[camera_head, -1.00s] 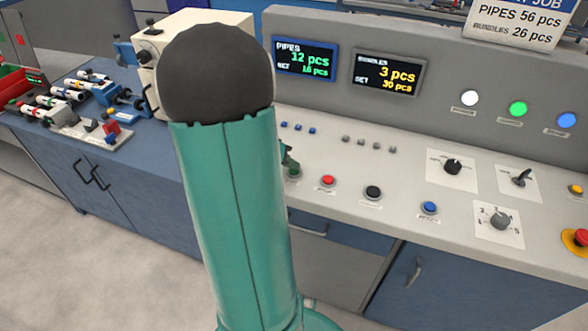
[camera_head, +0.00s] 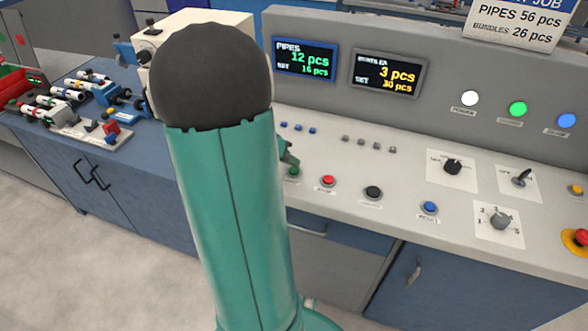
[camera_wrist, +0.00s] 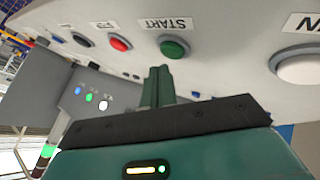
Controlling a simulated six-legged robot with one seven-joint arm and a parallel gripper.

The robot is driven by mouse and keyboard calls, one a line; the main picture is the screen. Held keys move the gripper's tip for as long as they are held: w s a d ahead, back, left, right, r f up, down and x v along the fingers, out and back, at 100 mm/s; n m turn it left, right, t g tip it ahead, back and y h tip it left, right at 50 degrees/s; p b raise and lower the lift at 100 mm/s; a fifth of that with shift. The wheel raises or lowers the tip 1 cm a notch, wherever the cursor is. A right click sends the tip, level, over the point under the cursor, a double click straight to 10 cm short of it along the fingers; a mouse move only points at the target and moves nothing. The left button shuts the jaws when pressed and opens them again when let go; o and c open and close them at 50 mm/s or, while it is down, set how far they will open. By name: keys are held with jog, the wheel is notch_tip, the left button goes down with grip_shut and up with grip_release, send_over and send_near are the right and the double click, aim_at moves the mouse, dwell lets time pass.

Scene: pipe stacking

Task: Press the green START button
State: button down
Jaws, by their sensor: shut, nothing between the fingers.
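The green START button (camera_wrist: 174,47) is on the pale panel, with its START label beside it in the wrist view. It also shows in the head view (camera_head: 293,173), partly hidden by my gripper. My gripper (camera_wrist: 160,72) is shut and empty. Its green fingertips are close to the START button, with a small gap between them in the wrist picture. In the head view my gripper's tip (camera_head: 289,154) shows just past the edge of my arm, just above the button. I cannot tell how far it is from the panel.
A red button (camera_head: 327,181), a black button (camera_head: 373,192) and a blue button (camera_head: 429,208) line up to the right of START. A large white button (camera_wrist: 300,68) is on its other side in the wrist view. Displays (camera_head: 305,60) stand behind. Knobs and a red emergency stop (camera_head: 581,237) are farther right.

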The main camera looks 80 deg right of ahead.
aim_at(290, 171)
jog(key=shift+r, duration=2.5)
jog(key=shift+w, duration=0.1)
jog(key=w+a+r+n+t, duration=0.3)
jog(key=w+a+n+t, duration=0.15)
jog(key=w+a, duration=0.5)
jog(key=w+a+r+n+t, duration=0.4)
jog(key=w+a, duration=0.3)
jog(key=a, duration=0.6)
jog(key=a+r+n+t+y, duration=0.1)
jog(key=a+n, duration=0.4)
jog(key=a, duration=0.6)
jog(key=a+r+n+t+y, duration=0.2)
jog(key=a+n, duration=0.4)
jog(key=a, duration=0.6)
jog(key=shift+w+a+r+t+y, duration=0.2)
jog(key=shift+w+t+y, duration=0.2)
jog(key=shift+t+y, duration=0.6)
